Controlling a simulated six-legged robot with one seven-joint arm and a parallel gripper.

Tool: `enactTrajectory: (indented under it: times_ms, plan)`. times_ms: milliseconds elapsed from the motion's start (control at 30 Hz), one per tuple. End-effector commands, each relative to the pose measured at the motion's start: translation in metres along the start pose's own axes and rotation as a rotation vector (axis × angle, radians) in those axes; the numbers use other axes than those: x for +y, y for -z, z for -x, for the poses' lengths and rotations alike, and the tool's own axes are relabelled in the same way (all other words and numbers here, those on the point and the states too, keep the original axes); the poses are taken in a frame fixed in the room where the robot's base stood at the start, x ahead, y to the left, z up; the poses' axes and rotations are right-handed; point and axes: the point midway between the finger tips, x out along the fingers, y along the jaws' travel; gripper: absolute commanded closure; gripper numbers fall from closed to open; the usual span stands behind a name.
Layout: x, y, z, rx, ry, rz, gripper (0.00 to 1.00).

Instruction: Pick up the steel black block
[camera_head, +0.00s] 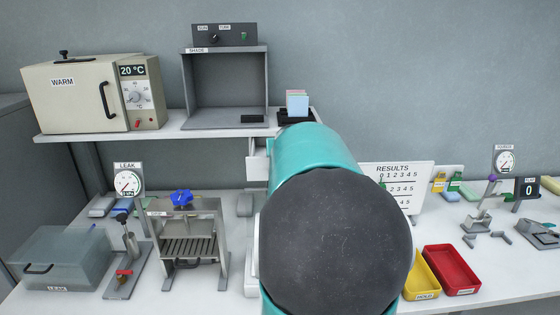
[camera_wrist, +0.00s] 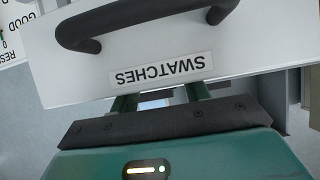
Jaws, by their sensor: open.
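No block can be made out for certain as the steel black block. A small flat black piece (camera_head: 252,118) lies at the front right of the grey shade booth (camera_head: 225,124); I cannot tell whether it is the block. In the wrist view, my gripper (camera_wrist: 160,98) is open, with two teal fingers apart. Their tips reach the edge of a white drawer front (camera_wrist: 75,75) labelled SWATCHES, seen upside down, with a dark curved handle (camera_wrist: 85,44). I cannot tell whether they touch it. No object shows between the fingers. In the head view my arm hides my gripper.
The shelf (camera_head: 165,130) also bears a warming oven (camera_head: 75,95) and a black holder (camera_head: 290,117) with coloured cards. Below stand a clear box (camera_head: 60,262), a blue-knobbed press (camera_head: 188,235), a yellow tray (camera_head: 422,278), a red tray (camera_head: 452,270) and a results board (camera_head: 398,180).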

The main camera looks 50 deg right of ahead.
Motion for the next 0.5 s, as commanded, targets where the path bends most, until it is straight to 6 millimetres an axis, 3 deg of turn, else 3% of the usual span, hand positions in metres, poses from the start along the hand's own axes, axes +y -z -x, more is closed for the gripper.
enactTrajectory:
  times_ms: [300, 500]
  plan:
    - [0.0001, 0.0005, -0.0085, 0.002, 0.000, 0.000, 0.54]
    - [0.0001, 0.0004, -0.0084, 0.001, 0.000, 0.000, 0.91]
